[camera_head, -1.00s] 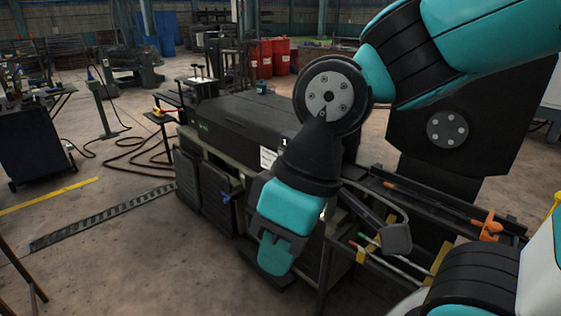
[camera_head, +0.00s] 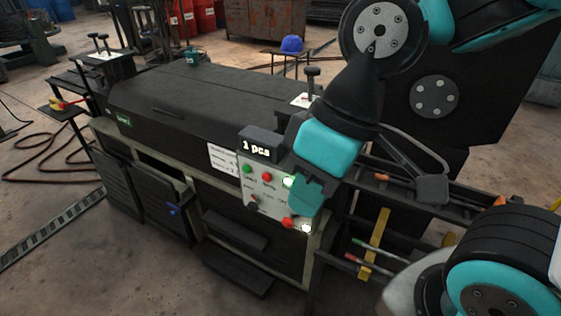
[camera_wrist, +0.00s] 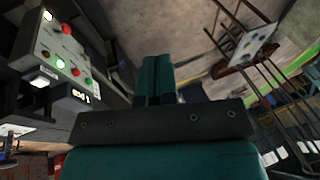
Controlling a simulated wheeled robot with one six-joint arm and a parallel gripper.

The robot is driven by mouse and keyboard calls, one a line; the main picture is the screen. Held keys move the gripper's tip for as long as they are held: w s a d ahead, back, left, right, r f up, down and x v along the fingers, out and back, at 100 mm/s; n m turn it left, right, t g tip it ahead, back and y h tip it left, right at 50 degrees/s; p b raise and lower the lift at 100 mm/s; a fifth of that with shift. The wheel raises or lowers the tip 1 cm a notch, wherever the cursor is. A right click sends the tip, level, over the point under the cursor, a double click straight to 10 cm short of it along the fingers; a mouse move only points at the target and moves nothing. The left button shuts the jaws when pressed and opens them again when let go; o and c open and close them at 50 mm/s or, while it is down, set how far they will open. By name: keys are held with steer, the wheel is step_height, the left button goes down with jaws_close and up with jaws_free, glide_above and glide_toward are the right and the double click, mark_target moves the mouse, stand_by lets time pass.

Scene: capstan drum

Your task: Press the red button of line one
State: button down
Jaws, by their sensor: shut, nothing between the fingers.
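The light control panel (camera_head: 266,200) is on the front of the dark machine, under a black display reading "1 pcs" (camera_head: 262,147). Its upper row has a green button (camera_head: 247,168), a red button (camera_head: 267,177) and a lit button (camera_head: 289,181). Lower are a black knob (camera_head: 253,205), another red button (camera_head: 288,222) and a bright light (camera_head: 306,228). Labels are too small to read. My gripper (camera_head: 304,207) is shut and empty, overlapping the panel's right side; contact cannot be told. In the wrist view, its teal fingers (camera_wrist: 157,75) are together, with the panel (camera_wrist: 50,45) at left.
A rail with tools (camera_head: 375,240) runs right of the panel. Dark steps (camera_head: 235,230) jut out below the machine front. A blue cap (camera_head: 292,44) lies on a small table behind.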

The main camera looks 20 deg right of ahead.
steer(key=shift+w, duration=0.25)
steer(key=w+f+m+t+h+b, duration=0.1)
steer(key=w+f+t+h+b, duration=0.5)
steer(key=w+f, duration=1.2)
steer(key=w+t+b, duration=0.1)
steer(key=w+b, duration=0.1)
steer(key=w, duration=0.2)
steer(key=shift+d+f, duration=0.35)
steer(key=shift+f, duration=0.05)
steer(key=shift+w, duration=0.1)
